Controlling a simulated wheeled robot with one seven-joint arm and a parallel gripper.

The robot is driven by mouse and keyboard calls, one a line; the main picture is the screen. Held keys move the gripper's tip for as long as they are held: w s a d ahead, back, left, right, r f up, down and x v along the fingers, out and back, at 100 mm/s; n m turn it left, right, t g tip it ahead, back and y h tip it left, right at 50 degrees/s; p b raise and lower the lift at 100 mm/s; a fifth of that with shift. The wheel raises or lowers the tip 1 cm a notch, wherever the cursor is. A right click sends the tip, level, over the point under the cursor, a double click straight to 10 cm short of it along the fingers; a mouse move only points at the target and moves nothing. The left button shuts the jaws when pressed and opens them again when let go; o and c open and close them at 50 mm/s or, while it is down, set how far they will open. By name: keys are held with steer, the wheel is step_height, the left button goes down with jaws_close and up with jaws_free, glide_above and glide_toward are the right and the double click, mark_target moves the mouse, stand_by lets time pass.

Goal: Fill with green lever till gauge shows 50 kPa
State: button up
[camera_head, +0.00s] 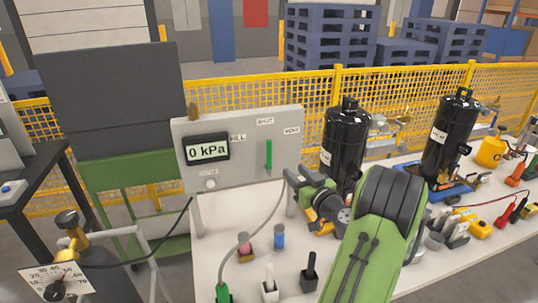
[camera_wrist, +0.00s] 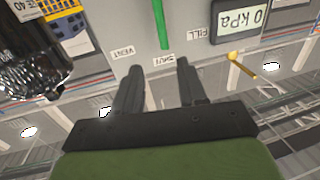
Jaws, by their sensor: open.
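The grey panel (camera_head: 185,135) stands on the bench with a digital gauge (camera_head: 207,150) reading 0 kPa. The gauge also shows in the wrist view (camera_wrist: 241,20), upside down. The green lever (camera_head: 268,155) on the panel is upright, with its end at the SHUT label (camera_head: 265,121). The FILL label (camera_head: 238,138) is to its left and the VENT label (camera_head: 291,130) to its right. My gripper (camera_head: 290,178) is below and right of the lever. In the wrist view my gripper (camera_wrist: 158,65) is open and empty. The lever (camera_wrist: 160,25) lies ahead between the finger lines, apart from them.
Two black tanks (camera_head: 345,140) (camera_head: 448,135) stand right of the panel. A blue cylinder (camera_head: 279,237) and small switches stand on the white bench (camera_head: 208,250) in front. A yellow mesh fence (camera_head: 230,90) runs behind.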

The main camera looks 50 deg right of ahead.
mark_target(271, 149)
steer(key=p+x, duration=0.2)
steer(key=x, duration=0.6)
steer(key=p+x, duration=0.3)
steer(key=x, duration=0.4)
steer(key=shift+w+a+r, duration=0.1)
steer(key=shift+w, duration=0.3)
jaws_close()
